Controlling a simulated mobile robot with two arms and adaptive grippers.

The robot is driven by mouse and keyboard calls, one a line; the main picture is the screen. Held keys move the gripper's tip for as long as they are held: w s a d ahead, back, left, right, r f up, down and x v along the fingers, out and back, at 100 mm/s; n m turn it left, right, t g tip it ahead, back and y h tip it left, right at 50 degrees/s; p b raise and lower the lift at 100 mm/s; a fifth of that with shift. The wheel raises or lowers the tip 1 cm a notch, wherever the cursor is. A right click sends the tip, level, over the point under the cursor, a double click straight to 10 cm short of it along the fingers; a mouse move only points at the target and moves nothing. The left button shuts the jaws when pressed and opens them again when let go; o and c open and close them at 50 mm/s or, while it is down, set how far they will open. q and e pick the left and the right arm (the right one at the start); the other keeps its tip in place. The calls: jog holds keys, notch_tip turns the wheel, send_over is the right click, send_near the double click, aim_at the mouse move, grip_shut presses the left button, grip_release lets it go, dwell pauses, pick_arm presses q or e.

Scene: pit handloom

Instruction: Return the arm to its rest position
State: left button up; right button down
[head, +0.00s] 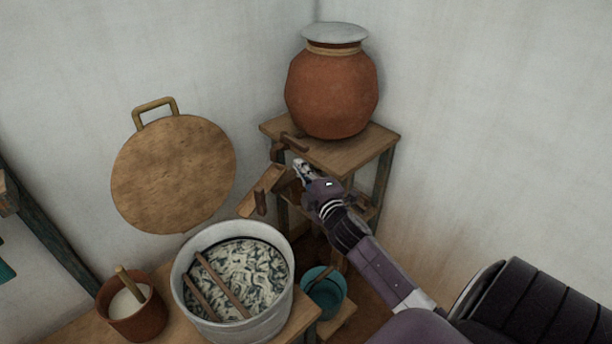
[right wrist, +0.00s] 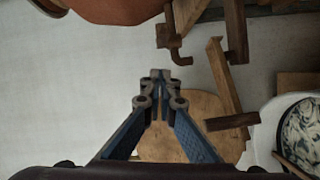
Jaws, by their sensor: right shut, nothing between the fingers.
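My right arm comes in from the lower right in the head view. My left gripper is out of view.
A clay pot (head: 333,92) with a pale cover stands on the stand. A metal tub (head: 186,315) holds pale, dark-streaked contents and two sticks. A clay cup (head: 133,325) and a teal bucket (head: 325,300) flank it. Bare wall is at right.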

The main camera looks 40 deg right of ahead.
jog(key=s+a+f+m+g+y, duration=0.1)
jog(key=s+a+f+m+g, duration=0.15)
jog(key=s+f, duration=0.8)
jog(key=s+a+f+m+g+y, duration=0.1)
jog(key=s+a+f+m+g, duration=0.2)
jog(key=f, duration=1.5)
jog(key=s+a+f+m+g+y, duration=0.1)
jog(key=s+a+f+g, duration=0.4)
jog(key=f, duration=0.9)
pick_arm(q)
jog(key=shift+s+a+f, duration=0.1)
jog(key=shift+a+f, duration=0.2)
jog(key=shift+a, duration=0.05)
pick_arm(e)
jog(key=s+a+f+m+g, duration=0.1)
jog(key=s+a+f, duration=0.2)
jog(key=s, duration=0.8)
jog(key=s+a+f+m+g+y, duration=0.1)
jog(key=s+a+f, duration=0.3)
jog(key=s+f, duration=0.4)
jog(key=s+a+f+m+g, duration=0.2)
jog(key=s+f, duration=0.4)
jog(key=s, duration=0.9)
jog(key=shift+a+g+y, duration=0.3)
jog(key=shift+a+g, duration=0.35)
jog(key=shift+f, duration=0.1)
